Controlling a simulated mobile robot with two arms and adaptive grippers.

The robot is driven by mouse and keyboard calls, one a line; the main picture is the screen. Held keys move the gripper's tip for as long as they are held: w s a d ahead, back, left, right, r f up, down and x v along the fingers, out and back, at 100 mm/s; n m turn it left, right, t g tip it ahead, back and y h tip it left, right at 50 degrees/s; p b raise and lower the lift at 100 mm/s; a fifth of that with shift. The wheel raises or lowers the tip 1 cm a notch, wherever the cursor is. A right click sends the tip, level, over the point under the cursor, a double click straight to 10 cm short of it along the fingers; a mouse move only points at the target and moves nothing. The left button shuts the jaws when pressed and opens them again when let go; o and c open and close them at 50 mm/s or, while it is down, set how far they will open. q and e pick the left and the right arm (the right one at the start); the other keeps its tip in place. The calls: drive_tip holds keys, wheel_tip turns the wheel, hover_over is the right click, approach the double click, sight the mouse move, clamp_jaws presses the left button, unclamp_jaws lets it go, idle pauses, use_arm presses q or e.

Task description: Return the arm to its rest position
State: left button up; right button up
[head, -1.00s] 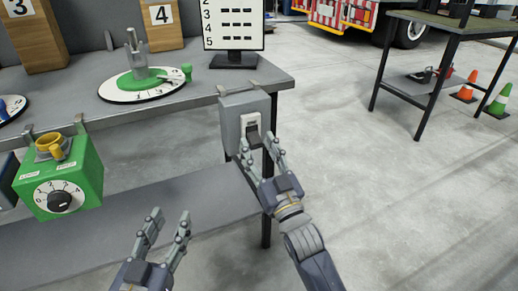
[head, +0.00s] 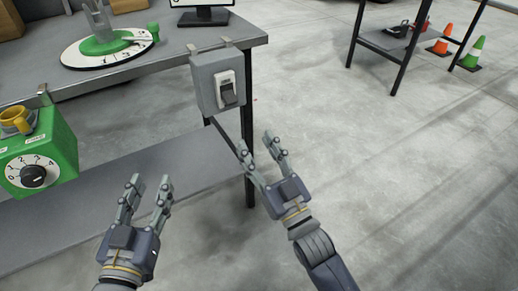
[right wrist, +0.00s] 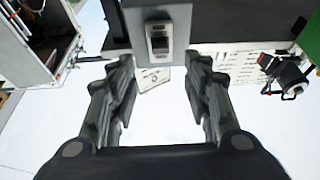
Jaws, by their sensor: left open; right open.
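My right gripper (head: 262,160) is open and empty in the head view, below and to the right of a grey switch box (head: 205,85) on the table's front corner. A gap shows between its fingers and the box's dark rocker switch (head: 229,96). In the right wrist view the open fingers (right wrist: 158,75) have nothing between them, and the switch box (right wrist: 159,38) is beyond them at the top. My left gripper (head: 150,190) is open and empty at the lower left of the head view, in front of the table's lower shelf.
The grey table (head: 165,60) carries a round dial plate (head: 80,55) and a monitor stand (head: 205,16). A green box (head: 55,150) with a numbered knob hangs at its left front. Cones (head: 470,55) stand by another table at the upper right. The floor on the right is clear.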

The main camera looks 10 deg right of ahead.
drive_tip(key=shift+s, duration=0.15)
idle(0.4)
